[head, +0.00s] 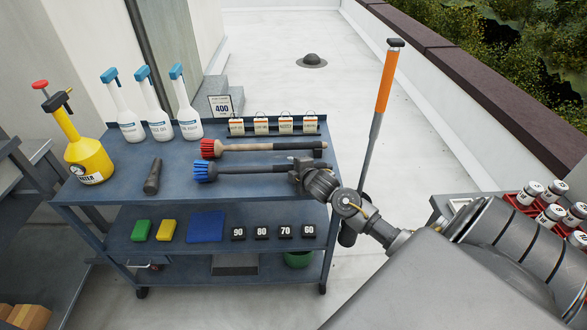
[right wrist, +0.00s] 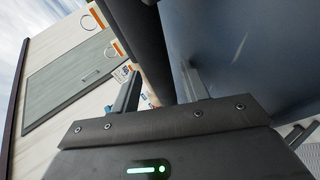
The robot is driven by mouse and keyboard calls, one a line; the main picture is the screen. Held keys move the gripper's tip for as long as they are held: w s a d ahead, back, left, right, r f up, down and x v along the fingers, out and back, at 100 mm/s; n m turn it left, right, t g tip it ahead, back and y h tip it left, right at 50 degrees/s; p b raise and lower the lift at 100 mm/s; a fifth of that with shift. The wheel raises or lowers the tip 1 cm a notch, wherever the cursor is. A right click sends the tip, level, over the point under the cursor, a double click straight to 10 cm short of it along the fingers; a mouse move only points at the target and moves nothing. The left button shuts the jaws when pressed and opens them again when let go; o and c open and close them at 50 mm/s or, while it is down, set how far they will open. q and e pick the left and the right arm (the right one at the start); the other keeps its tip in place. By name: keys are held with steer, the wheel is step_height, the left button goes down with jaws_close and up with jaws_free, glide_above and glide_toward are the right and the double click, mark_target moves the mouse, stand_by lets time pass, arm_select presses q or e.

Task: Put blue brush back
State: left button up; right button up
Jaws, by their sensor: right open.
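The blue brush (head: 204,171) lies on the top of the dark blue cart (head: 118,182), its blue bristles to the left and its dark handle to the right. My right gripper (head: 298,169) is at the right end of that handle, over the cart top. In the right wrist view its fingers (right wrist: 160,88) stand apart, and a dark round bar (right wrist: 153,45), which looks like the handle, shows between and beyond them. I cannot tell whether the fingers touch it. The gripper hides the handle's end. My left gripper is not in view.
A red brush (head: 209,148) lies just behind the blue one. Labelled tags (head: 261,125), white spray bottles (head: 157,123) and a yellow sprayer (head: 88,160) stand along the back and left. A dark nozzle (head: 152,177) lies left of the bristles. An orange-handled pole (head: 384,85) rises behind my right arm.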

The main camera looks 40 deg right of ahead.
steer(key=v, duration=1.1)
steer(key=shift+b, duration=0.4)
steer(key=shift+w, duration=0.1)
steer(key=s+a+f+m+g+y, duration=0.2)
steer(key=s+a+f+m+g, duration=0.35)
steer(key=s+a, duration=0.55)
steer(key=s+a+f+m+g+y, duration=0.1)
steer(key=s+a+f+m+g, duration=0.45)
steer(key=s, duration=0.95)
step_height(320, 180, down, 27)
steer(key=a, duration=0.2)
steer(key=s+d+f, duration=0.2)
steer(key=s+f, duration=1.4)
steer(key=s, duration=0.1)
steer(key=shift+d+g, duration=0.4)
